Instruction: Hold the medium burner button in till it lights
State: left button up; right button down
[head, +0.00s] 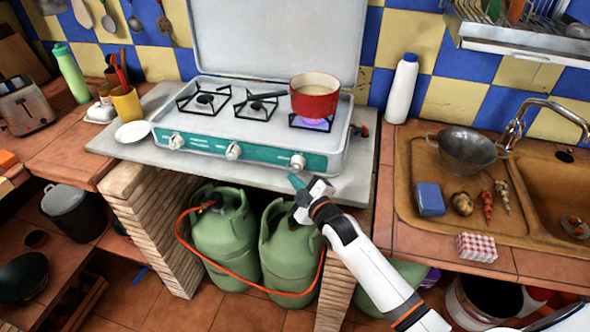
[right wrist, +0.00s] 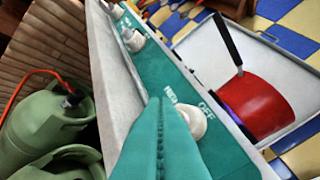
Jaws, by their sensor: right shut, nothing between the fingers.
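The stove (head: 250,135) has a teal front panel with three pale knobs: left (head: 176,141), middle (head: 234,151) and right (head: 298,161). Which one is the medium burner button I cannot tell. A blue flame (head: 312,124) shows under the red pot (head: 316,98) on the right burner. No flame shows on the other two. My right gripper (head: 296,182) is shut and empty just below the right knob. In the right wrist view its teal fingers (right wrist: 160,115) partly cover a knob (right wrist: 192,121); contact is unclear. My left gripper is not in view.
Green gas bottles (head: 225,237) with an orange hose stand under the counter. The raised lid (head: 275,40) stands behind the burners. A yellow mug (head: 126,103) and white dish (head: 132,132) are left of the stove. A white bottle (head: 401,88) and sink (head: 562,190) are right.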

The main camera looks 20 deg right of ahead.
jog(key=s+a, duration=0.1)
jog(key=s+p, duration=0.1)
jog(key=s+a+p, duration=0.1)
jog(key=s, duration=0.1)
jog(key=shift+a, duration=0.35)
